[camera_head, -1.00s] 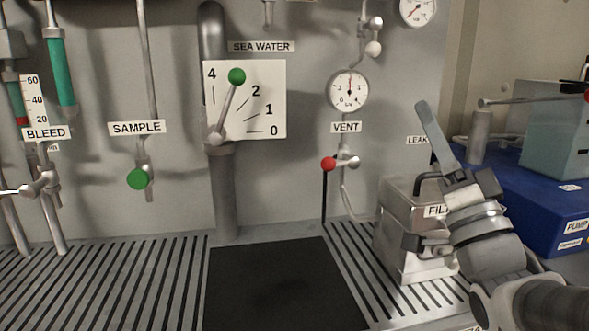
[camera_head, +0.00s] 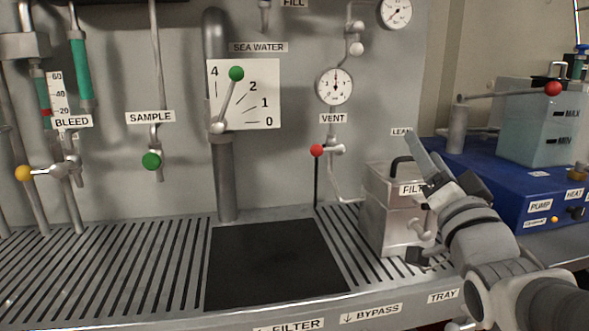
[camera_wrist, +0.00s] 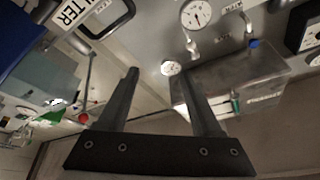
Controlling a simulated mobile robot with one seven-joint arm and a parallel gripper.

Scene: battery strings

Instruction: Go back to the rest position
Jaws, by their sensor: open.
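My gripper (camera_head: 416,160) is in front of the right part of the panel, just over the filter box, with its fingers pointing up and to the left in the head view. In the wrist view my gripper (camera_wrist: 165,85) shows two dark fingers spread apart with nothing between them. The metal filter box (camera_head: 385,230) with a black handle stands on the slatted tray, partly hidden behind my gripper. In the wrist view the FILTER label and black handle (camera_wrist: 112,28) show at upper left, apart from the fingers.
The vent valve (camera_head: 317,151) has a red knob. A blue pump unit (camera_head: 500,190) with a tank (camera_head: 545,125) and a red-knobbed lever stands right. A black mat (camera_head: 270,265) lies clear on the tray (camera_head: 110,265).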

